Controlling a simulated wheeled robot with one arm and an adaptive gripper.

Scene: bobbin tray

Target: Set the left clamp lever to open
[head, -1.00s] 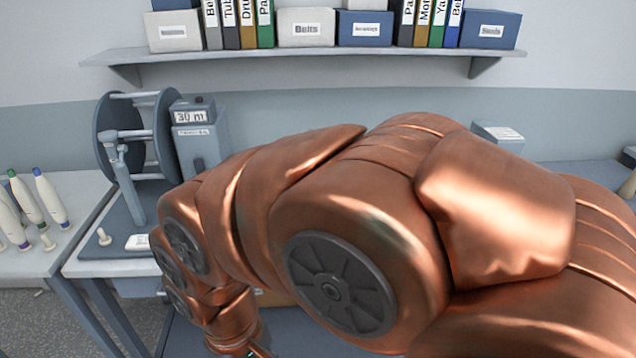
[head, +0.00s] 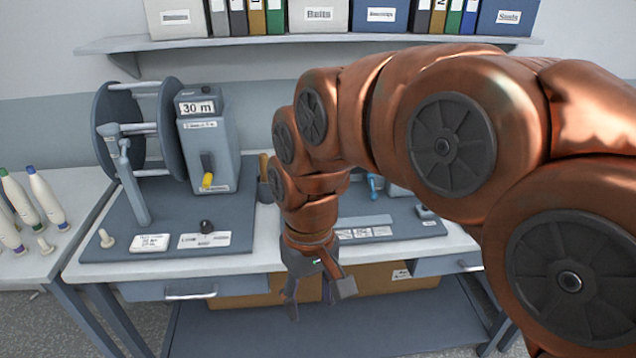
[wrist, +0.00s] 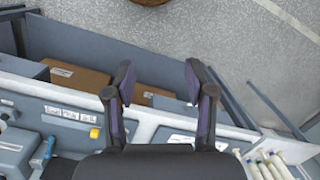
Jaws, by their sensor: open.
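My gripper (head: 319,298) is open and empty, hanging in front of the bench's front edge, with its fingers pointing down. In the wrist view its two fingers (wrist: 158,82) are spread apart over the lower shelf. A blue lever (head: 373,183) stands on the right-hand board, just right of my arm, and shows at the lower left in the wrist view (wrist: 48,148). A small yellow piece (wrist: 95,133) shows near the bench edge in the wrist view. My arm hides part of the right-hand board, and I cannot tell which piece is the left clamp lever.
The winder box (head: 212,150) has a yellow-tipped lever (head: 207,181), beside a large reel (head: 107,140). A black knob (head: 207,226) and labels sit in front. Bobbins (head: 46,198) stand at left. Cardboard boxes (head: 380,282) lie below the bench.

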